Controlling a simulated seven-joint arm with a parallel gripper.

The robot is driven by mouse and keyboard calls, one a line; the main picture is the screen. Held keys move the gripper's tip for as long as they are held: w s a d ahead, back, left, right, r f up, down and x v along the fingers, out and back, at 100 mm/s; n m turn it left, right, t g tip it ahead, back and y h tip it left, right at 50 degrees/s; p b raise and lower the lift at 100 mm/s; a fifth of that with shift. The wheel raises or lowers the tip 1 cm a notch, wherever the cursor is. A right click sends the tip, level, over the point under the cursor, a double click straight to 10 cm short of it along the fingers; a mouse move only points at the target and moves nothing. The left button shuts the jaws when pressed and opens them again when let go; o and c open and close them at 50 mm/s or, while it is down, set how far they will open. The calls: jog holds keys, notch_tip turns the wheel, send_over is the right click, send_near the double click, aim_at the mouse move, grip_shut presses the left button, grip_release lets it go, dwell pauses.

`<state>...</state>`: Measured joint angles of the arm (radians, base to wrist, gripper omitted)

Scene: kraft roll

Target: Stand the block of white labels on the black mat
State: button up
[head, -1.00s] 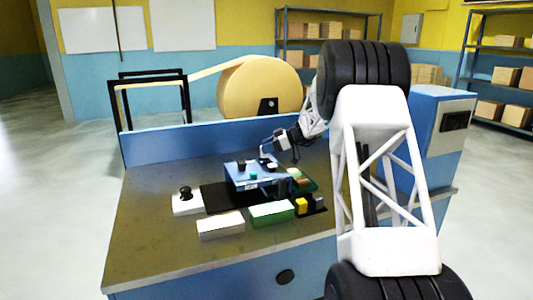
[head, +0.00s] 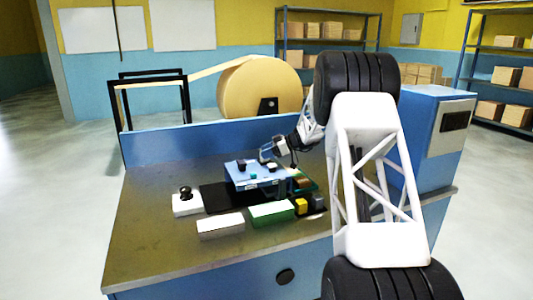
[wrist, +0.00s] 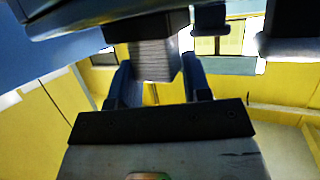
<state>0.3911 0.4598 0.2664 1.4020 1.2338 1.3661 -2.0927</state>
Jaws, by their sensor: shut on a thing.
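My gripper (head: 270,152) is above the back of the table, over the rear edge of a blue box. In the wrist view my gripper (wrist: 158,82) is shut on a pale, finely layered block (wrist: 152,55), which looks like the block of white labels. The block sits between the two fingers; its far end is hidden. In the head view it is too small to make out clearly at the fingers. The black mat (head: 212,196) lies flat on the table, left of the blue box, which hides part of it. Its visible part is bare.
The blue box (head: 252,180) has small items on top. A white block with a black knob (head: 186,205), a white block (head: 220,226), a green block (head: 271,213) and a yellow block (head: 301,206) stand around it. The table's left front is clear. A kraft roll (head: 260,87) is behind.

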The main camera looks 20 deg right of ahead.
jog(key=shift+f, duration=0.15)
jog(key=o, duration=0.9)
jog(key=shift+o, duration=0.2)
jog(key=shift+f, duration=0.1)
jog(key=v, duration=0.8)
jog(key=shift+a, duration=0.15)
dwell(0.4)
